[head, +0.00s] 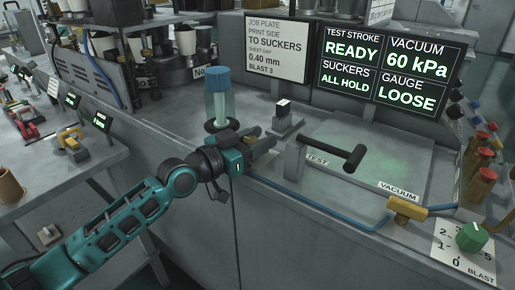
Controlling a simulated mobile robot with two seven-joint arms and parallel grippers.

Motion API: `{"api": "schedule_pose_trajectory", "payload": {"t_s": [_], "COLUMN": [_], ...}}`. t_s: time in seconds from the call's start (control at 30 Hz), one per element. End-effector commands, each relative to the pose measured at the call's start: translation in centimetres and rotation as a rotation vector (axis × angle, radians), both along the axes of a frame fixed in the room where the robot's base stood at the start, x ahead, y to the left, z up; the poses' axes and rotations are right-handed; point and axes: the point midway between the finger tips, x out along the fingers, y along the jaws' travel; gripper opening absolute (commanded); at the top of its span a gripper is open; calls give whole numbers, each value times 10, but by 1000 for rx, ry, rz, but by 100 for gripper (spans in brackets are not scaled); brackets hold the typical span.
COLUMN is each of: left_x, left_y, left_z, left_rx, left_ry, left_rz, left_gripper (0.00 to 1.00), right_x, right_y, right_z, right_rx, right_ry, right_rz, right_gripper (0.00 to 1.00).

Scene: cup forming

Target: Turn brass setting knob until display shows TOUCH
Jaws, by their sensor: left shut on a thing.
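The display (390,65) at the upper right reads TEST STROKE READY, SUCKERS ALL HOLD, VACUUM 60 kPa and GAUGE LOOSE. My left gripper (263,141) reaches in from the left over the worktop, just right of the blue-capped clear cylinder. It is shut on the brass setting knob (253,132), of which only a small brass-coloured part shows between and behind the fingers. The rest of the knob is hidden by the gripper. My right gripper is not in view.
A blue-capped cylinder (218,95) stands close behind my left wrist. A small post with a pale top (284,112) and a black-handled TEST lever (340,158) stand right of the gripper. A brass VACUUM handle (408,208) and green BLAST dial (472,237) are farther right.

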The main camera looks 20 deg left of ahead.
Motion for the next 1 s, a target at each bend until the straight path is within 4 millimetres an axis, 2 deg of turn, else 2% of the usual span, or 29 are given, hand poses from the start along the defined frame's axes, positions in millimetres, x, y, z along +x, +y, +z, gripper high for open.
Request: {"api": "schedule_pose_trajectory", "payload": {"t_s": [0.3,0.33,0.53,0.83,1.0], "left_x": [0,0,0,-3,-21], "left_y": [0,0,0,2,14], "left_z": [2,2,1,0,-1], "left_rx": [0,0,1,2,6], "left_ry": [0,0,1,3,5], "left_rz": [-2,-2,-2,-2,-3], "left_gripper": [12,44,63,63,63], "right_x": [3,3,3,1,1], "right_y": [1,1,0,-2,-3], "right_z": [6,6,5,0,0], "right_rx": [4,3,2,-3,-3], "right_ry": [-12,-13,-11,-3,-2], "right_rz": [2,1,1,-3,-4], "right_gripper": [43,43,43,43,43]}}
